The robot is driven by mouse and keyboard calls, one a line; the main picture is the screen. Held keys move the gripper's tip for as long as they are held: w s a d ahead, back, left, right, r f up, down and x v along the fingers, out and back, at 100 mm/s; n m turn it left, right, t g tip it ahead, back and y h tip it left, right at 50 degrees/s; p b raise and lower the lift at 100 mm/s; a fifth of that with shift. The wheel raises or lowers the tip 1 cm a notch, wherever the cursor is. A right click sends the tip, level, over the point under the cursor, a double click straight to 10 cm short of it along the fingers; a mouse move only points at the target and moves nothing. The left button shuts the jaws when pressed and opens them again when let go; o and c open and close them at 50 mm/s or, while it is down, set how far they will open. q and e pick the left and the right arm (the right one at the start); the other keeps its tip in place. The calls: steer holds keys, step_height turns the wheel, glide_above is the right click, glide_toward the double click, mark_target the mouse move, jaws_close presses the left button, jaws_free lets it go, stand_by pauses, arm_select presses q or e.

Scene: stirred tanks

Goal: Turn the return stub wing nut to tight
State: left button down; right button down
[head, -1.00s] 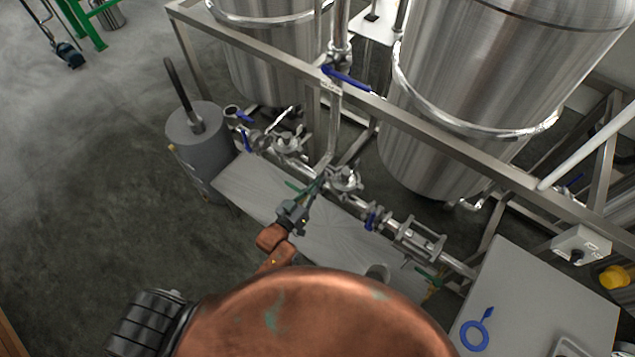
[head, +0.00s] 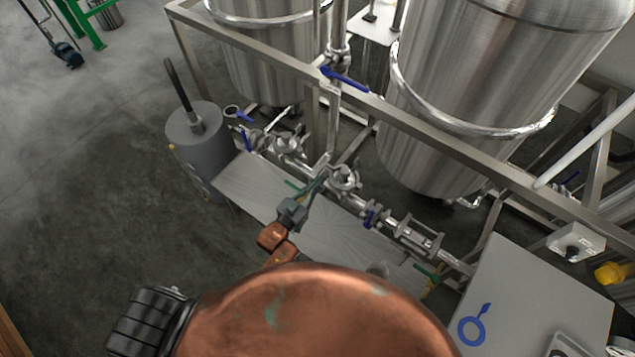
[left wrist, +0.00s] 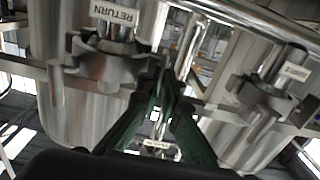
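The return stub (left wrist: 105,60), a grey clamp under a white RETURN label (left wrist: 115,14), stands left of centre in the left wrist view. In the head view, a clamped pipe stub (head: 343,179) sits on the pipe line. My left gripper (head: 322,176) reaches it from the lower left. Its dark green fingers (left wrist: 162,80) run close together at the tips, at the clamp's right end in the left wrist view. The wing nut cannot be made out behind the fingertips, and I cannot tell whether they grip it. My right gripper is not visible.
A second labelled clamp (left wrist: 262,97) is at right in the left wrist view. Steel tanks (head: 460,110) and a frame rail (head: 440,140) stand behind the pipe line. A grey drum (head: 205,150) is at left, a flat grey panel (head: 535,300) at right. Open floor lies at left.

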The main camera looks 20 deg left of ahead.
arm_select(q)
steer(key=c, duration=2.2)
jaws_free()
steer(key=shift+o, duration=0.2)
steer(key=v, duration=1.2)
